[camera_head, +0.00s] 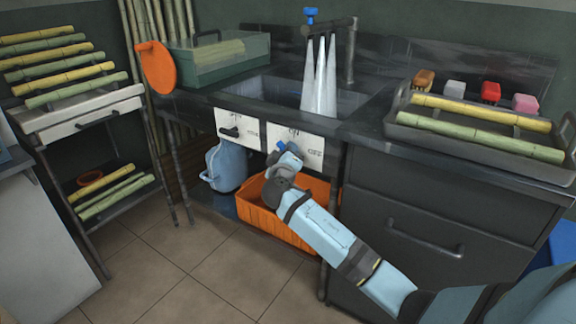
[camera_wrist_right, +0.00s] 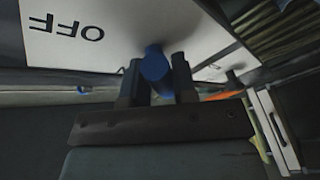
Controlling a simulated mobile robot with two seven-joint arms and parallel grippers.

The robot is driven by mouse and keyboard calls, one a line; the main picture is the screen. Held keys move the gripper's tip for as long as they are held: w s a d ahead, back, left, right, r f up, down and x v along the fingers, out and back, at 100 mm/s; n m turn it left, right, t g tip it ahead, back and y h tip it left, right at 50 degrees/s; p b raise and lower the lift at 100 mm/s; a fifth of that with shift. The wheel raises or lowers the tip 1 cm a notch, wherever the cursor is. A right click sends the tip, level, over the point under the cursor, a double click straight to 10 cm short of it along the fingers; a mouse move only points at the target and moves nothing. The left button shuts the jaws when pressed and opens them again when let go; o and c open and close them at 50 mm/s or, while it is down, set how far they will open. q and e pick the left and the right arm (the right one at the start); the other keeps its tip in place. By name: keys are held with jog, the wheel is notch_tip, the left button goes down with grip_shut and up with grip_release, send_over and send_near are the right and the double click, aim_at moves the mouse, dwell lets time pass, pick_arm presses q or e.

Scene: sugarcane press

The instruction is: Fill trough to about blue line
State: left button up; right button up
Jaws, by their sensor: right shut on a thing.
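The trough (camera_head: 250,88) is the dark metal basin set in the counter. Several pale streams of water (camera_head: 320,85) fall into it from the overhead pipe (camera_head: 345,24). The water level and any blue line inside are not clear to see. On the trough's front, a white panel marked OFF (camera_head: 318,138) also shows in the right wrist view (camera_wrist_right: 100,30). My right gripper (camera_head: 287,152) is at this panel, shut on a blue handle (camera_wrist_right: 154,65), which sits between its two fingers. My left gripper is not in view.
A second white panel with a dark handle (camera_head: 230,132) is to the left. Below are a blue jug (camera_head: 225,165) and an orange crate (camera_head: 258,207). A tray of cane (camera_head: 405,118) and several brushes stand at right; a cane rack (camera_head: 85,118) is at left.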

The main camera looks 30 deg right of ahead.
jog(key=shift+a+f+m+h+b, duration=0.1)
jog(key=shift+m+h+b, duration=0.3)
jog(key=shift+m, duration=0.85)
jog(key=shift+m+h+b, duration=0.1)
jog(key=shift+m+h, duration=0.6)
jog(key=shift+m, duration=0.55)
jog(key=o, duration=0.9)
jog(key=shift+w, duration=0.1)
jog(key=shift+c, duration=0.2)
